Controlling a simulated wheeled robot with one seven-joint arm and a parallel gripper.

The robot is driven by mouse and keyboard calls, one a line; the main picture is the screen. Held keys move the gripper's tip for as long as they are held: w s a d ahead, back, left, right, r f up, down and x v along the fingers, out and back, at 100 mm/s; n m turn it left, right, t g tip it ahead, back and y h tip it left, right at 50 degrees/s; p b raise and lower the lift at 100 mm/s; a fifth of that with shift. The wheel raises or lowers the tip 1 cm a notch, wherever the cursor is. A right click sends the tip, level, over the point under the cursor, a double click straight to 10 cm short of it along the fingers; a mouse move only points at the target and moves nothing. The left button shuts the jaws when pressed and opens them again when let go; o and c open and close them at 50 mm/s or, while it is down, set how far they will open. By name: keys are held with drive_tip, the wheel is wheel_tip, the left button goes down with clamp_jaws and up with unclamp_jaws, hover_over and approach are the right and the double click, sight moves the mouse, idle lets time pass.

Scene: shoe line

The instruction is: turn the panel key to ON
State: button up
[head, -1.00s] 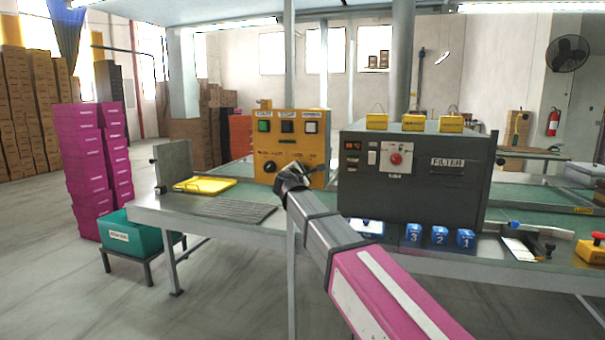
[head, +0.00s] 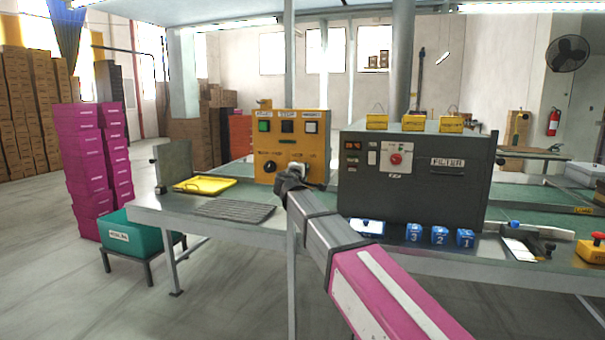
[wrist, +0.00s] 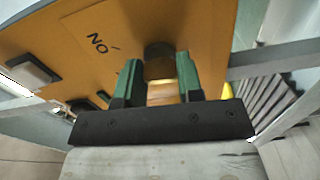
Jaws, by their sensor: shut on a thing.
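The yellow control panel (head: 318,148) stands on the table in the head view, with green, black and white buttons along its top. It fills much of the wrist view (wrist: 190,22), where a printed label (wrist: 97,43) appears turned over and tilted. My gripper (wrist: 160,82) has its green fingers shut on the brass-coloured key (wrist: 160,70), in front of a dark round collar on the panel. In the head view my gripper (head: 295,176) is at the panel's lower right and hides the key. The key's exact angle cannot be told.
A black knob (head: 269,167) sits left of my gripper on the panel. The dark filter machine (head: 420,185) stands close on the right, with blue numbered blocks (head: 440,235) before it. A yellow tray (head: 205,185) and grey mat (head: 235,210) lie left.

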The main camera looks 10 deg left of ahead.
drive_tip(key=m, duration=0.5)
drive_tip(key=shift+m, duration=0.4)
idle(0.4)
drive_tip(key=o, duration=0.9)
drive_tip(key=shift+o, duration=0.2)
drive_tip(key=shift+s, duration=0.1)
drive_tip(key=s, duration=1)
drive_tip(key=shift+s+a, duration=0.3)
drive_tip(key=shift+a, duration=0.1)
drive_tip(key=shift+f, duration=0.1)
